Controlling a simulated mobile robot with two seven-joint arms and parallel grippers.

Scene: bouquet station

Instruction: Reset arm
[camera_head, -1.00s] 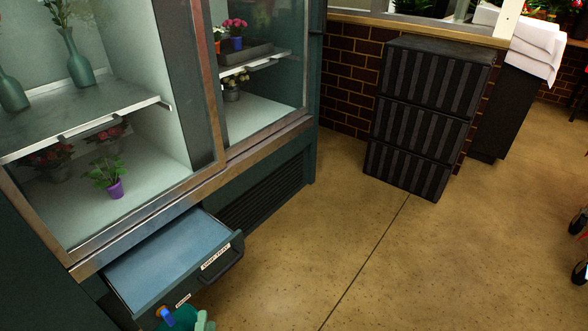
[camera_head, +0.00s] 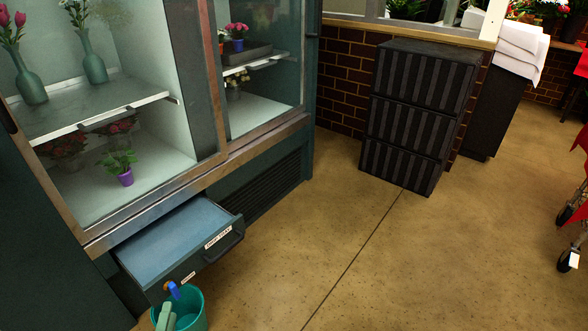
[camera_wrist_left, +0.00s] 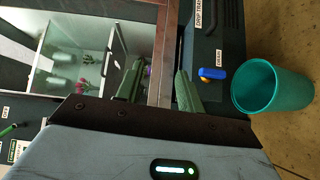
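My left gripper (camera_head: 166,317) shows only as a pale green fingertip at the bottom edge of the head view, in front of the teal bucket (camera_head: 190,307). In the left wrist view my left gripper (camera_wrist_left: 159,88) has its two green fingers spread apart with nothing between them. The fingers are near the cooler's metal frame and the drip tray drawer (camera_wrist_left: 218,45). The bucket (camera_wrist_left: 272,88) stands to their right. My right gripper is in neither view.
The drip tray drawer (camera_head: 178,240) is pulled out below the flower cooler, with a blue drain valve (camera_head: 174,289) on its front above the bucket. Black stacked crates (camera_head: 417,115) stand by the brick wall. The floor (camera_head: 330,240) between is clear.

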